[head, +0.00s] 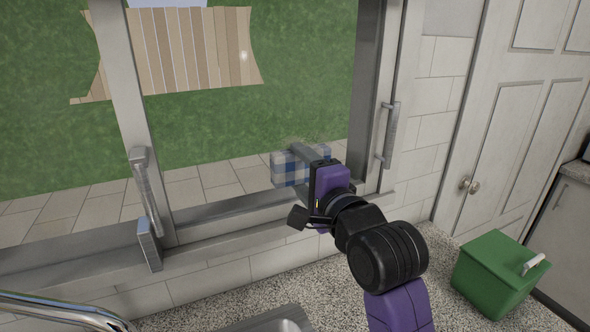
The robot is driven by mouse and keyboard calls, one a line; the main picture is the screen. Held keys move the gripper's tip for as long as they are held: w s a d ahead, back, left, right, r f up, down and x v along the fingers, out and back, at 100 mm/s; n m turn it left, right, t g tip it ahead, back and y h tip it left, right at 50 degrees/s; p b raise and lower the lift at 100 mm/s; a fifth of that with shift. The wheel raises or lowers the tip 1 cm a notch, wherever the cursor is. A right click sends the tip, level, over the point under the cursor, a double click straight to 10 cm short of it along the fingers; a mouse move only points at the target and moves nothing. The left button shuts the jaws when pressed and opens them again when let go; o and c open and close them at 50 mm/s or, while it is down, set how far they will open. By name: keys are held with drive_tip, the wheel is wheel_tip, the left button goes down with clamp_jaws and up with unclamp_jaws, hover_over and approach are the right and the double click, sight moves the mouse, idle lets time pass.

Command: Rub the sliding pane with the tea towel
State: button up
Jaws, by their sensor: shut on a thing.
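The tea towel (287,169), blue and white checked, is held up in front of the sliding pane (240,130), near its lower right part. My gripper (308,158) is shut on the towel, with its fingers pointing toward the glass. The towel appears at or very near the pane; I cannot tell whether it touches. The pane sits in a grey metal frame with a handle (147,190) at its left and another handle (388,135) at its right. Part of the towel is hidden behind my gripper.
A speckled counter (235,304) runs below the window. A sink (285,320) and a curved tap (60,310) are at the front left. A green lidded bin (492,275) stands at the right, near a white door (510,130) with a knob.

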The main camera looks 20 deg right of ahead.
sight(279, 164)
drive_tip(key=d+p, duration=0.1)
drive_tip(key=d, duration=0.6)
drive_tip(key=shift+w+d, duration=0.15)
drive_tip(key=shift+d, duration=0.2)
drive_tip(key=shift+r+p, duration=0.1)
drive_tip(key=shift+p, duration=0.3)
drive_tip(key=shift+a+p, duration=0.4)
drive_tip(key=shift+a, duration=0.45)
drive_tip(key=shift+a+p, duration=1.25)
drive_tip(key=shift+a, duration=1.95)
drive_tip(key=shift+a+p, duration=0.35)
drive_tip(key=shift+a, duration=1.6)
drive_tip(key=shift+a+r+p, duration=0.1)
drive_tip(key=shift+r+p, duration=0.8)
drive_tip(key=shift+r, duration=0.1)
drive_tip(key=d, duration=1.2)
drive_tip(key=shift+d+p, duration=0.15)
drive_tip(key=shift+p, duration=0.25)
drive_tip(key=shift+f, duration=0.15)
